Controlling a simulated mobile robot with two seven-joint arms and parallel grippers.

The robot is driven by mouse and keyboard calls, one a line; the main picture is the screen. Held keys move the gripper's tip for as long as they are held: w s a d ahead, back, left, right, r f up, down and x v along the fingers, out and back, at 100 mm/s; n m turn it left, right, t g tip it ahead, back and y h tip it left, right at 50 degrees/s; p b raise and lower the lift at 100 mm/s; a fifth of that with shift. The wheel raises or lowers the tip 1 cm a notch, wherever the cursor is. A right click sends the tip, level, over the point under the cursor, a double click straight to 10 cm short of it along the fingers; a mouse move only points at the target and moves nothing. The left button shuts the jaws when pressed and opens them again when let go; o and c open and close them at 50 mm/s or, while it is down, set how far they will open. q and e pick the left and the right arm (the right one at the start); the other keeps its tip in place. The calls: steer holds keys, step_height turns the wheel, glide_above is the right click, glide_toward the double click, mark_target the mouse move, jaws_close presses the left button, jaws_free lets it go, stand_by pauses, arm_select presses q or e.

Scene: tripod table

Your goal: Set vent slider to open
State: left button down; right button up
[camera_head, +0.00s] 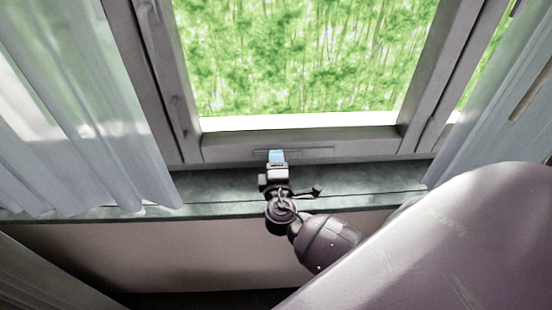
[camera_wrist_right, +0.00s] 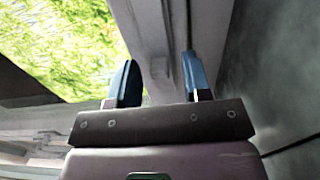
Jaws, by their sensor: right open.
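The vent strip (camera_head: 315,149) is a thin grey line along the lower rail of the window frame in the head view. Its slider knob cannot be made out clearly there, as my right gripper covers part of the strip. My right gripper (camera_head: 276,157) has blue fingertips and is at the lower rail, over the strip. In the right wrist view the two blue fingers (camera_wrist_right: 160,78) stand apart, with the pale grey frame behind the gap. Whether they touch the slider cannot be told. My left gripper is out of view.
The window frame (camera_head: 300,142) surrounds a pane with green foliage behind. A dark stone sill (camera_head: 375,180) runs below it. Sheer curtains hang at the left (camera_head: 75,120) and right (camera_head: 490,110). My right arm covers the lower right of the head view.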

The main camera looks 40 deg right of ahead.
steer(key=shift+w+d, duration=0.4)
steer(key=shift+w, duration=0.2)
steer(key=shift+c, duration=0.2)
jaws_close()
